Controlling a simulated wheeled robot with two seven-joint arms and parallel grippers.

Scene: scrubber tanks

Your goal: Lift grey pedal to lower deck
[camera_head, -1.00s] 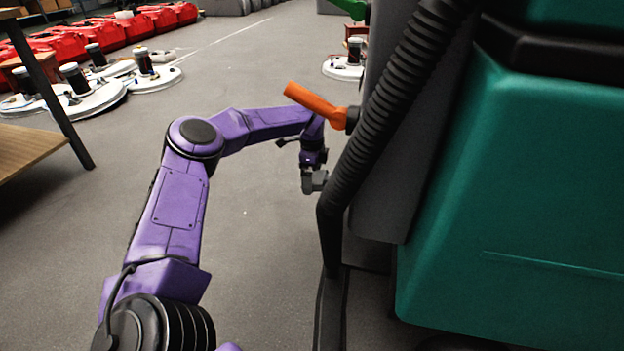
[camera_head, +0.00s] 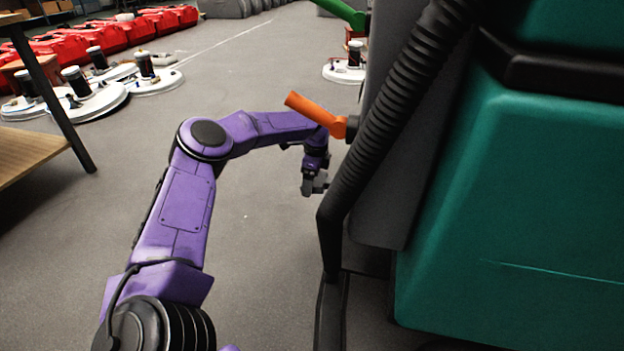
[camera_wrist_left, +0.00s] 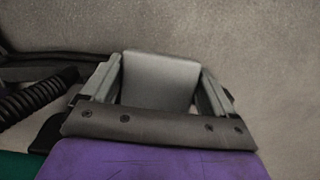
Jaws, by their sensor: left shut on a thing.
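The grey pedal (camera_wrist_left: 160,78) is a flat grey plate between the two fingers of my left gripper (camera_wrist_left: 158,88) in the left wrist view. The gripper is shut on it. In the head view my left gripper (camera_head: 315,183) points down beside the lower left side of the teal and grey scrubber machine (camera_head: 500,200). The pedal is too small there to tell apart clearly from the fingers. The lower deck cannot be made out clearly. My right gripper is not in view.
An orange lever (camera_head: 316,114) sticks out of the machine just above my left wrist. A black ribbed hose (camera_head: 400,100) runs down the machine's side close to the gripper. A wooden-topped table (camera_head: 30,150) stands at the left. Grey floor (camera_head: 260,240) between is clear.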

